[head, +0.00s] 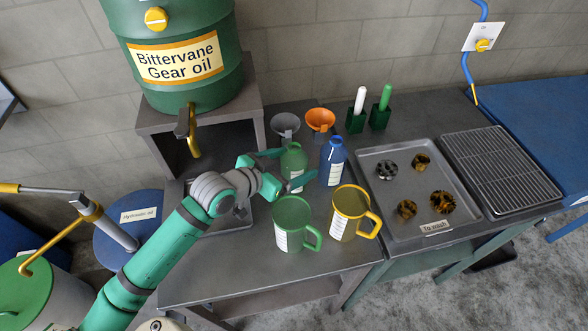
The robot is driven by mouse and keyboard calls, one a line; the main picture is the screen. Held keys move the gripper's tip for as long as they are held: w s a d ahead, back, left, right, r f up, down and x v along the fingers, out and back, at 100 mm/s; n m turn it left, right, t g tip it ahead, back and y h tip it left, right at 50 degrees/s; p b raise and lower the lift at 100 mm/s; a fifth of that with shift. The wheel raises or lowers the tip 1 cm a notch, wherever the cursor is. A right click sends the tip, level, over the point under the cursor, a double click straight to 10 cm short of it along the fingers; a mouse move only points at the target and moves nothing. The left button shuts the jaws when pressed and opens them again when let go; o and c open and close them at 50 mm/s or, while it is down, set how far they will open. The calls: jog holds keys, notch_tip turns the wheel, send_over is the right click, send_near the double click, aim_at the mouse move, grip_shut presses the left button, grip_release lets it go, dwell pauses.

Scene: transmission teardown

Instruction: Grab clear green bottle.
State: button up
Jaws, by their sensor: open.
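The clear green bottle (293,160) stands upright on the grey metal table, with a pale label on its front. My gripper (295,166) is open and reaches it from the left. One finger shows at the bottle's upper left, and the other lies in front of its lower right. The bottle appears to be between the fingers. I cannot tell whether either finger touches it.
A blue bottle (332,162) stands close on the right. A green jug (290,222) and a yellow jug (346,210) stand in front. A grey funnel (286,124) and an orange funnel (320,119) are behind. A metal tray (384,228) with parts lies right.

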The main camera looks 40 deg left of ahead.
jog(key=shift+w+f, duration=0.15)
jog(key=shift+w, duration=0.2)
jog(key=c, duration=1.1)
